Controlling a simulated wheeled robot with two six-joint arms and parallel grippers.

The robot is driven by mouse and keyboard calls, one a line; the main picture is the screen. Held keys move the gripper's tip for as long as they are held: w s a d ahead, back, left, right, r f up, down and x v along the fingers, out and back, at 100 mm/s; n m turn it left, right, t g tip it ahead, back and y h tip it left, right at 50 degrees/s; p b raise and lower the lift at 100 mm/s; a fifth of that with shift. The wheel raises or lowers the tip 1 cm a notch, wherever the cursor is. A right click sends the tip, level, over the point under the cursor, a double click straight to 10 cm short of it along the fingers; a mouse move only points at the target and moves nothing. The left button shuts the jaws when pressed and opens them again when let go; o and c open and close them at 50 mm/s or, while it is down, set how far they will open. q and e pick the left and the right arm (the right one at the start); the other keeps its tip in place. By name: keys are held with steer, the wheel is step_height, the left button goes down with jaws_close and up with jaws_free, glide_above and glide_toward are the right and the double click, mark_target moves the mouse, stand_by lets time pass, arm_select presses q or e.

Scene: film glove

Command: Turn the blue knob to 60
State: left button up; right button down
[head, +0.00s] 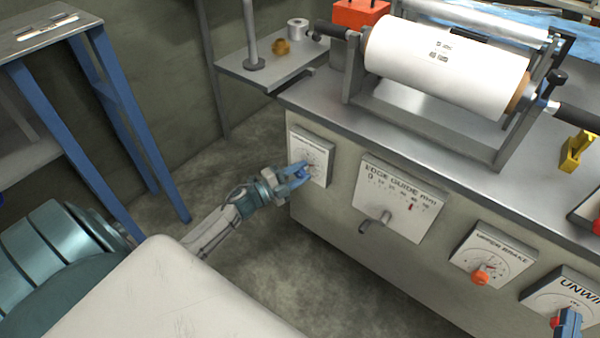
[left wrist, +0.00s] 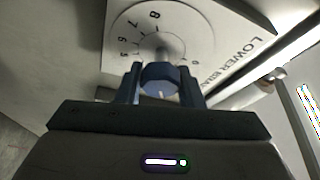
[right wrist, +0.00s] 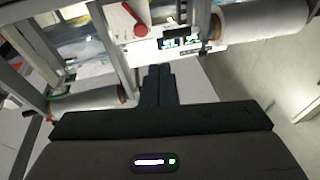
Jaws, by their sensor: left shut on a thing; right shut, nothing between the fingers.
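The blue knob (left wrist: 160,80) sits at the centre of a white dial plate (left wrist: 118,32), which is lettered "LOWER" and partly cut off. The digits 8, 7, 6 and 5 show on its left part. My left gripper (left wrist: 161,88) is shut on the knob, one finger on each side. In the head view the left gripper (head: 298,173) is at the dial plate (head: 322,152) on the cabinet's left end, and largely hides the knob. The pointer's reading is too small to tell. My right gripper (right wrist: 158,84) is shut and empty; it shows at the lower right of the head view (head: 566,320).
To the right on the cabinet front (head: 345,225) are an edge guide plate (head: 400,195) with a grey handle, an upper brake dial (head: 492,253) with an orange knob, and an "UNWI..." plate (head: 545,298) beside the right gripper. A white film roll (head: 445,65) lies above.

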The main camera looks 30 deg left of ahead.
mark_target(297, 175)
arm_select(q)
steer(key=o, duration=1)
steer(key=shift+c, duration=0.2)
steer(key=v, duration=0.6)
steer(key=shift+s+a+f, duration=0.15)
steer(key=shift+s, duration=0.15)
steer(key=shift+v, duration=2.1)
arm_select(e)
steer(key=shift+s+f+g, duration=0.15)
steer(key=shift+f+g, duration=0.65)
steer(key=shift+f, duration=0.5)
